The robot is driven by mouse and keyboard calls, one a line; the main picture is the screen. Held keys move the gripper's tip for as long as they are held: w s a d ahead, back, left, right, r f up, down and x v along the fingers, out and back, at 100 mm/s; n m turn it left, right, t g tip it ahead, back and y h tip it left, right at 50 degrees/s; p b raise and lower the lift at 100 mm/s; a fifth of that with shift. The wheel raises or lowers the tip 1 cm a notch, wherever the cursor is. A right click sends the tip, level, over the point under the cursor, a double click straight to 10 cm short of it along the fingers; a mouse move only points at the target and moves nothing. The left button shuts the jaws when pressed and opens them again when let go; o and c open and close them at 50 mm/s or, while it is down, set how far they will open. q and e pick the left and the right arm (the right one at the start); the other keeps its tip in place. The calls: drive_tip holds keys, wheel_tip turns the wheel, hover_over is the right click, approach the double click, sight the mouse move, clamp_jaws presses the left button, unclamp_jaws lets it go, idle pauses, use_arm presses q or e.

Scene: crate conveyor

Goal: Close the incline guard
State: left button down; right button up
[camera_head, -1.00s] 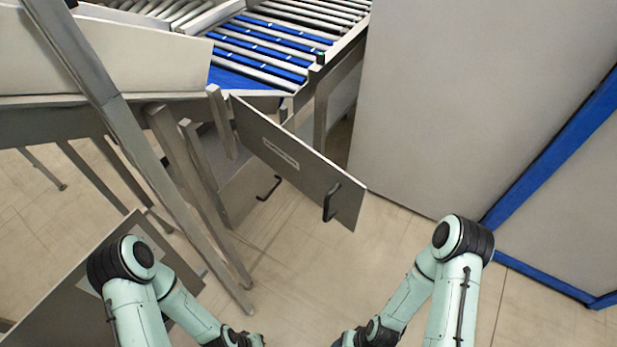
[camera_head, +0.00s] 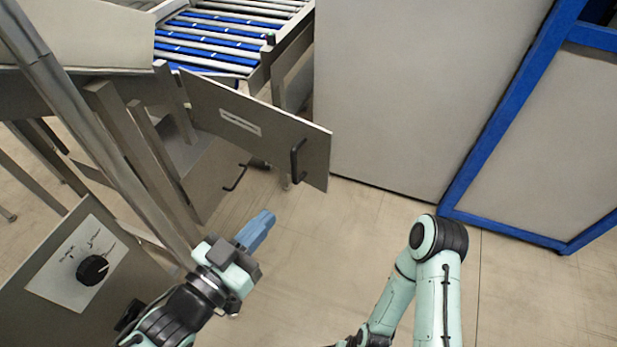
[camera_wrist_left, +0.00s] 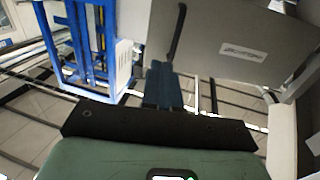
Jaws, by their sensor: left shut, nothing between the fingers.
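The incline guard (camera_head: 270,140) is a flat grey panel with a pale label and a black handle (camera_head: 297,160) near its right end. It stands swung out from the conveyor frame, open. It also shows in the left wrist view (camera_wrist_left: 265,65), with the handle (camera_wrist_left: 177,32) at its left side. My left gripper (camera_head: 262,222), with blue fingers, is shut and empty, below and left of the handle, apart from it. In the left wrist view its fingers (camera_wrist_left: 162,75) lie below the handle in the picture. My right gripper is out of view; only its arm shows at the bottom.
A roller conveyor (camera_head: 220,42) with blue strips is behind the guard. A second panel with a black handle (camera_head: 235,178) is below. A control plate with a black knob (camera_head: 92,268) stands at lower left. A blue-framed enclosure (camera_head: 500,110) is at right. Floor between is clear.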

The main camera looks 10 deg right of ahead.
sight(317, 160)
use_arm(q)
drive_tip(key=p+x, duration=0.1)
drive_tip(key=x, duration=1.3)
